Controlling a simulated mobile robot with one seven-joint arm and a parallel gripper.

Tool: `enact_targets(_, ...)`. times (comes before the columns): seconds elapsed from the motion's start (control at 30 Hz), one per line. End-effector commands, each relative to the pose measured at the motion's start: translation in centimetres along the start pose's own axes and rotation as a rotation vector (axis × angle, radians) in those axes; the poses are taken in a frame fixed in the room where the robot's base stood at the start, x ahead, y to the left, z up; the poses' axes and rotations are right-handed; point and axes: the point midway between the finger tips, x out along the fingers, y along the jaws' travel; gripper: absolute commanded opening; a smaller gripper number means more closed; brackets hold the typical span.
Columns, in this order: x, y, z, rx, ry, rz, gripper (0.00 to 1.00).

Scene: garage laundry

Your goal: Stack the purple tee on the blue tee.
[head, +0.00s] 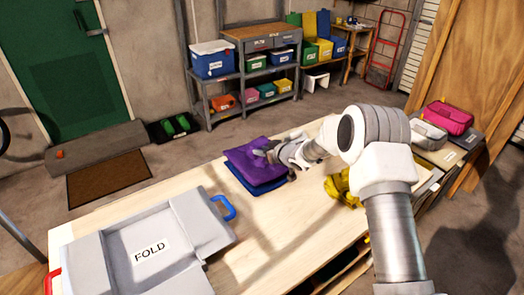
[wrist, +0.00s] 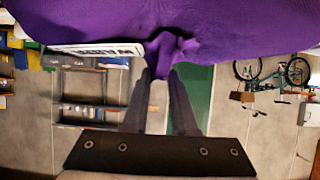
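The purple tee (head: 245,158) is a folded square of cloth over the blue tee (head: 262,187), which shows as a blue edge below it on the wooden table. I cannot tell whether the purple tee rests fully on the blue one or is held slightly above it. My gripper (head: 268,153) is at the right side of the purple tee. In the wrist view my gripper (wrist: 164,75) pinches a bunched fold of the purple tee (wrist: 230,30) between its fingers. A white label shows at the cloth's edge. The blue tee is hidden in the wrist view.
A grey folding board (head: 112,222) marked FOLD fills the table's left, with a blue handle (head: 224,207) near the tees. Pink and grey bags (head: 450,117) are at the far right.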

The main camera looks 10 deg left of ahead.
Motion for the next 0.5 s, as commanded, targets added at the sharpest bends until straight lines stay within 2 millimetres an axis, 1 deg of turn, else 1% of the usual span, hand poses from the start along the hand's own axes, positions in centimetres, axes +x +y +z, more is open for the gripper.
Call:
enact_targets(0.03, -0.02, 0.0, -0.07, 0.0, 0.001, 0.0, 0.35)
enact_targets(0.13, -0.02, -0.01, -0.08, 0.0, 0.001, 0.0, 0.53)
enact_targets(0.17, -0.02, -0.02, -0.08, 0.0, 0.001, 0.0, 0.55)
enact_targets(0.4, -0.03, -0.02, -0.11, -0.001, 0.001, 0.0, 0.55)
enact_targets(0.5, -0.2, -0.04, -0.45, -0.001, 0.001, -0.001, 0.55)
